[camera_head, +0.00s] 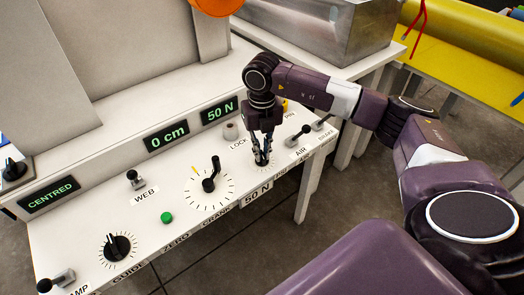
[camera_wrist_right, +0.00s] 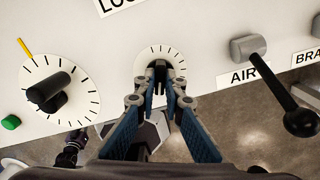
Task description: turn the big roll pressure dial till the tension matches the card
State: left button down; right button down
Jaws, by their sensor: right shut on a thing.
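My right gripper (camera_head: 262,152) points down at the panel and is shut on the knob of a small dial with a ring of tick marks (camera_head: 248,166). In the right wrist view the dial's scale (camera_wrist_right: 160,51) shows above the two blue-padded fingers (camera_wrist_right: 160,88), which hide most of the dark knob. A 50 N card (camera_head: 257,194) is on the panel's front edge below the dial. A green-lit display (camera_head: 220,111) behind it also reads 50 N. My left gripper is not seen in the head view.
Left of the dial is a crank (camera_head: 210,182) on a larger scale, with a green button (camera_head: 166,218) beside it. The AIR lever (camera_head: 300,134) stands close on the right. Other displays read 0 cm (camera_head: 166,137) and CENTRED (camera_head: 48,194). A guide knob (camera_head: 117,246) is at front left.

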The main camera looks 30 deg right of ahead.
aim_at(262, 154)
jog(key=shift+w+r, duration=0.1)
jog(key=c, duration=2)
grip_release()
notch_tip(262, 154, up, 12)
jog(key=shift+f, duration=0.1)
